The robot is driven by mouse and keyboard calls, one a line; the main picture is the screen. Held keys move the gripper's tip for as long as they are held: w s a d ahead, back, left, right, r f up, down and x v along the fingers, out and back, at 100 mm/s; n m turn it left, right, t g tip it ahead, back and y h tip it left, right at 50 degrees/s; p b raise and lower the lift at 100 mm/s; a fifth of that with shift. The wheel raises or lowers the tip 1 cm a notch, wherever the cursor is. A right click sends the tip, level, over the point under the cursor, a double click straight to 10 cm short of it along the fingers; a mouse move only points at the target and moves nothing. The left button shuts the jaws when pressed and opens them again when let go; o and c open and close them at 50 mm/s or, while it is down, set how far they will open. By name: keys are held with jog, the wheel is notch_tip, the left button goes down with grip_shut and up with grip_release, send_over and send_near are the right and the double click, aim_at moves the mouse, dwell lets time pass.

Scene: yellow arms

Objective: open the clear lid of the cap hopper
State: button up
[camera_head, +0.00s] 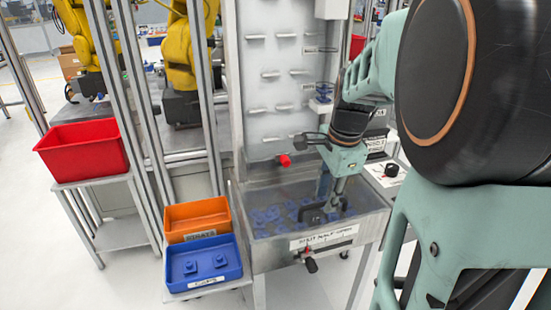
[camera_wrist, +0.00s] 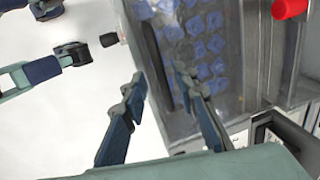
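The cap hopper (camera_head: 375,232) is a grey metal box on a stand, with several blue caps inside. Its clear lid (camera_head: 285,192) appears to lie flat over the caps, which show through it. In the wrist view the caps (camera_wrist: 200,45) show beyond the fingers. My gripper (camera_head: 325,208) points down over the right half of the hopper. In the wrist view my gripper (camera_wrist: 158,77) has its two fingers apart, with nothing clearly held between them. The hopper's front edge runs between them. Whether a fingertip touches the lid cannot be told.
A black-knobbed lever (camera_head: 310,264) sticks out of the hopper's front. A red knob (camera_head: 285,160) sits on the panel behind. A blue bin (camera_head: 205,265) with caps, an orange bin (camera_head: 197,218) and a red bin (camera_head: 82,150) stand left. Yellow arms stand behind posts.

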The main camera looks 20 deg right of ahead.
jog(key=shift+w+f, duration=0.1)
jog(key=shift+f, duration=0.3)
jog(key=shift+c, duration=0.3)
grip_shut()
